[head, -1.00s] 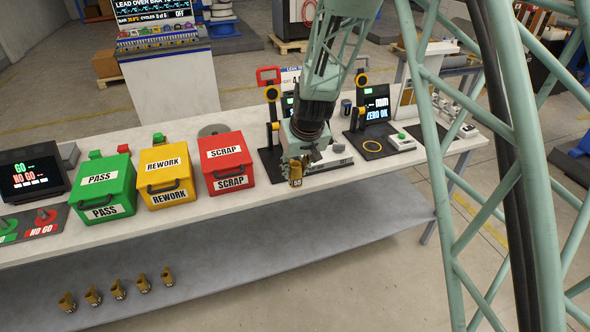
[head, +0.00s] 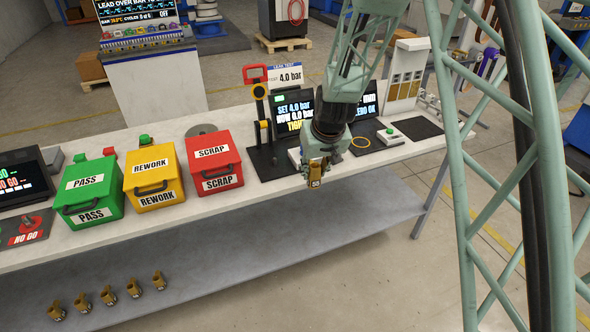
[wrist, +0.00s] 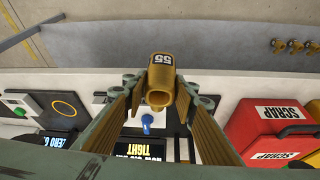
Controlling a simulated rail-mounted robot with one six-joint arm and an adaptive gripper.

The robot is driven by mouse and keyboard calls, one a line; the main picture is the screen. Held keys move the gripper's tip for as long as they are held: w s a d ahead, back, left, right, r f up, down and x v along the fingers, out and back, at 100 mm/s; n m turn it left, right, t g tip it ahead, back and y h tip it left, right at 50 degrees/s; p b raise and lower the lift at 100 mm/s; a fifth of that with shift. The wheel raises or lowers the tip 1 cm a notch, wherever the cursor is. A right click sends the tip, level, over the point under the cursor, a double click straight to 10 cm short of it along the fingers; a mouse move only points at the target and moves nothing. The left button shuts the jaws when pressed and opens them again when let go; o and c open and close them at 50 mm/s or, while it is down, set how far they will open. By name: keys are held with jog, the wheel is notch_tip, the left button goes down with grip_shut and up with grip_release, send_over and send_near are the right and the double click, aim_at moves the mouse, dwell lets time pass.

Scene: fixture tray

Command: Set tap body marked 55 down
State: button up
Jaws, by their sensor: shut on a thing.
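The tap body marked 55 (head: 314,183) is a brass-coloured piece with a dark label showing 55. My gripper (head: 316,172) is shut on it and holds it in front of the bench's front edge, at the leak test station. In the wrist view the tap body (wrist: 161,80) sits between the two fingers of my gripper (wrist: 160,95), its open end facing the camera. The leak test screen (head: 294,115) reads set 4.0 bar, now 4.0 bar, tight. My gripper and arm hide part of the test station.
Green PASS (head: 90,190), yellow REWORK (head: 153,178) and red SCRAP (head: 214,163) boxes stand on the white bench left of my gripper. Several brass tap bodies (head: 108,296) stand on the grey lower shelf (head: 260,255). A pad with a yellow ring (head: 361,142) lies to the right.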

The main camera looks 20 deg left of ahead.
jog(key=s+d+f+m+b, duration=0.1)
jog(key=d+m, duration=0.1)
jog(key=d, duration=0.9)
jog(key=s+d+f+m+h+b, duration=0.1)
jog(key=d+m, duration=0.1)
jog(key=d, duration=1)
jog(key=s+d+f+m+h+b, duration=0.1)
jog(key=d+f, duration=0.1)
jog(key=d, duration=1)
jog(key=shift+d+m+t, duration=0.25)
jog(key=shift+m+t, duration=0.15)
jog(key=shift+s+a+f, duration=0.1)
jog(key=shift+a, duration=0.05)
